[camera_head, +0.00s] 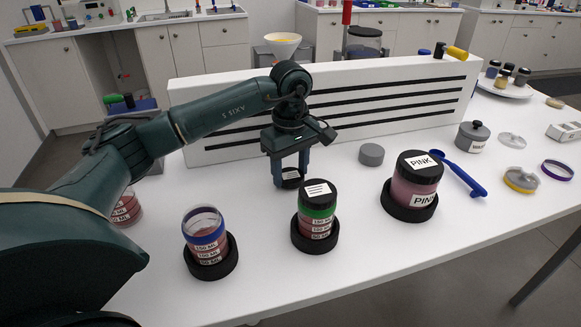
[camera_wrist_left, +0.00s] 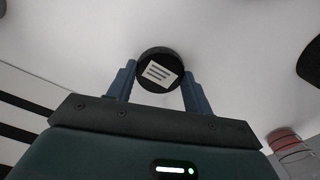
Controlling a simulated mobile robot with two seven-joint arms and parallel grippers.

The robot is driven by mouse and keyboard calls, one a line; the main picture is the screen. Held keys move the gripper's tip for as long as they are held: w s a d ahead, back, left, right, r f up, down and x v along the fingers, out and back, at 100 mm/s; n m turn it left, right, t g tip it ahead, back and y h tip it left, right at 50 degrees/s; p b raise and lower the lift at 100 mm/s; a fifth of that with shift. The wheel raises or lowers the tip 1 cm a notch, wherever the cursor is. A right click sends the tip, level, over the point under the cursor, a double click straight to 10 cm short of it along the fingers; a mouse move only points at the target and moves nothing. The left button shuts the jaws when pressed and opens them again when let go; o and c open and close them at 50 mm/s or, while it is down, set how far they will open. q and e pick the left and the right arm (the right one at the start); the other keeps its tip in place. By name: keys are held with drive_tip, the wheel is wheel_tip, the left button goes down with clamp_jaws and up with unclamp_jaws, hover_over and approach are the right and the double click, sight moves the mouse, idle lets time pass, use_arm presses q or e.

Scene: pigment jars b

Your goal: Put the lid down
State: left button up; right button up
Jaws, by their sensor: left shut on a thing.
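My left gripper (camera_head: 290,180) points down over the white table and is shut on a black round lid (camera_head: 292,184) with a white lined label on top. In the left wrist view the lid (camera_wrist_left: 158,87) sits between the two blue fingers, label facing the camera. The lid is low near the table, behind the green-banded jar; I cannot tell whether it touches the surface. A clear jar with a blue rim (camera_head: 205,232) and red contents stands uncovered in a black base at the front left. My right gripper is not in view.
A green-banded jar (camera_head: 318,212) with a black lid and a larger PINK jar (camera_head: 412,185) stand in black bases. A grey cylinder (camera_head: 371,154) and blue scoop (camera_head: 462,178) are right of my gripper. A white slotted panel (camera_head: 350,108) stands behind. The front table edge is clear.

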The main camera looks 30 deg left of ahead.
sight(291, 175)
use_arm(q)
drive_tip(key=o, duration=1.3)
drive_tip(key=shift+f, duration=0.1)
wheel_tip(291, 175, up, 13)
drive_tip(key=shift+p, duration=0.5)
drive_tip(key=shift+f, duration=0.1)
